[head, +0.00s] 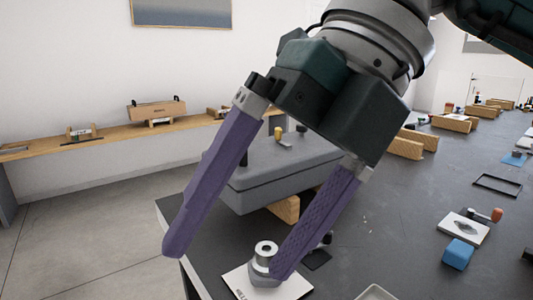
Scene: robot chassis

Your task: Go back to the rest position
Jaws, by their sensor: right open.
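My right gripper (228,262) shows large in the middle of the head view, with two long purple fingers spread wide apart. It is open, with nothing between the fingers. Its right fingertip overlaps a small grey metal cylinder part (264,257) in the picture; I cannot tell whether they touch. That part stands on a white card (240,283) on the dark table (400,222). Behind the fingers is a grey chassis box (262,185), raised on a wooden block (285,210) and partly hidden. My left gripper is not in view.
A blue block (458,254) and a white plate with an orange-handled part (484,222) lie at the right. A black frame (497,186) and several wooden blocks sit farther back. A pale tray (375,293) shows at the bottom edge. A wooden shelf (100,133) runs along the left wall.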

